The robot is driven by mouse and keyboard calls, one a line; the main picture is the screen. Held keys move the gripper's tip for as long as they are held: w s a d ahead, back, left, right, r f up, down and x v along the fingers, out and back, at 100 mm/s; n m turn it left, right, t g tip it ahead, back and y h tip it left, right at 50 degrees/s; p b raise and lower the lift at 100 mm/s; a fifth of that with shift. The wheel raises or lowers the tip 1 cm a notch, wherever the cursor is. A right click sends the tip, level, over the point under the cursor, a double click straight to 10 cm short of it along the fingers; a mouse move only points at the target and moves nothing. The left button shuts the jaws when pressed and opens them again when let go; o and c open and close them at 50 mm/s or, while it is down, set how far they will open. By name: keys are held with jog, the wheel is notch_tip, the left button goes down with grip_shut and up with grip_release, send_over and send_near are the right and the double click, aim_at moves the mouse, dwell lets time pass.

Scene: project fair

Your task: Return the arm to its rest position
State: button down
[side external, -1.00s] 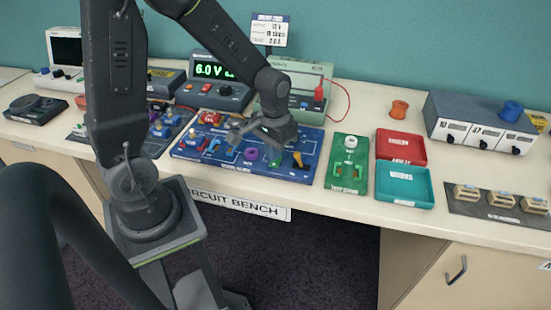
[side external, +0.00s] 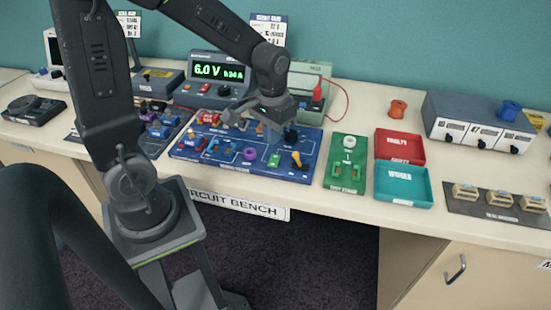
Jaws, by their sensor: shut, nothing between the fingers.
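My gripper (side external: 236,117) hangs above the back part of the blue circuit board (side external: 215,160), its fingers pointing left. It is shut with nothing held and looks clear of the parts below. My arm rises from its base at the left and bends over the bench. Part of the board's back edge is hidden behind my gripper.
A power supply (side external: 215,75) reading 6.0 V stands behind the board. To the right are a green test stand (side external: 346,178), a red tray (side external: 400,147), a teal tray (side external: 403,186) and a grey drawer unit (side external: 475,118). The air above the trays is free.

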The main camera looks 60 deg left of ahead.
jog(key=s+d+r+m+t, duration=0.3)
jog(key=s+d+r+t, duration=0.2)
jog(key=s+r, duration=0.5)
notch_tip(320, 180, up, 2)
jog(key=shift+s+d+t, duration=0.2)
jog(key=shift+d+t, duration=0.1)
jog(key=shift+d, duration=0.3)
jog(key=c, duration=1.8)
grip_release()
jog(key=shift+c, duration=0.2)
